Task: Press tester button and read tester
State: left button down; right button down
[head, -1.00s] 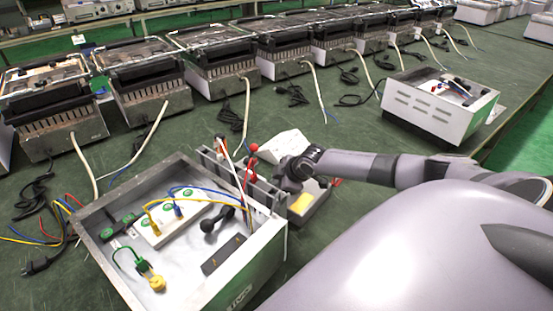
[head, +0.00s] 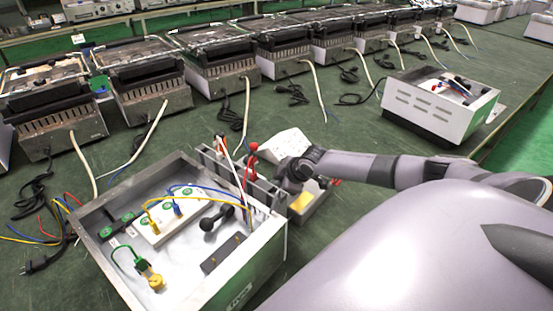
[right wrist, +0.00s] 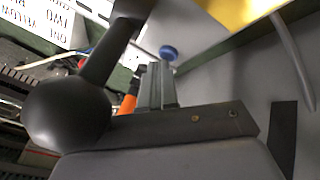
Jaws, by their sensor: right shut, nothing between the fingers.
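The tester seems to be the open metal box (head: 95,215) at the lower left of the head view, with green sockets, yellow and blue leads and a black dumbbell-shaped part. Beside it is a grey tray (head: 312,207) with a yellow item (head: 300,201). My right gripper (head: 290,188) is low at this tray's left end, its tips hidden there. In the right wrist view my right gripper's fingers (right wrist: 157,88) are together and empty, close to a round blue button (right wrist: 168,52); I cannot tell whether they touch. No readout is legible. My left gripper is not in view.
A large black ball on a bar (right wrist: 65,112) is close to the right wrist camera. Red-topped levers (head: 252,148) stand by the tray. A white box (head: 440,105) stands at the right. Several heaters (head: 150,90) with loose cords line the back of the green table.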

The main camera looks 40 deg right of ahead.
jog(key=shift+r+p, duration=0.8)
jog(key=shift+r, duration=0.05)
notch_tip(320, 180, up, 5)
jog(key=p, duration=0.4)
jog(key=shift+p, duration=0.3)
dwell(0.4)
